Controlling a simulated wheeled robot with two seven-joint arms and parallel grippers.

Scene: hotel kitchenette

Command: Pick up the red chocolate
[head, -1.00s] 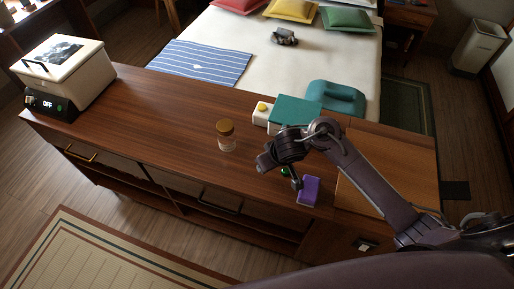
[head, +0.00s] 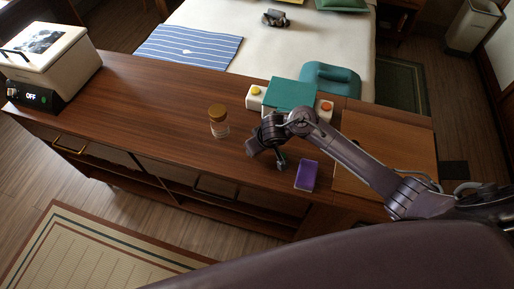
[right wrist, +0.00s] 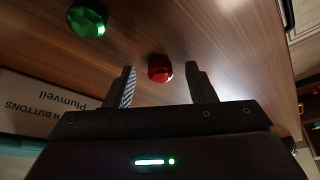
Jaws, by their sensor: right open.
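The red chocolate (right wrist: 160,68) is a small shiny round piece on the wooden counter in the right wrist view. It lies just beyond and between the fingertips of my right gripper (right wrist: 160,83), which is open and empty. A green chocolate (right wrist: 87,20) lies on the counter to its upper left. In the head view my right gripper (head: 266,155) is low over the counter, left of a purple block (head: 307,175). The red chocolate is hidden in the head view. My left gripper is not in view.
A glass jar with a brown lid (head: 218,120) stands left of my right gripper. A printed box (right wrist: 45,105) is beside the fingers.

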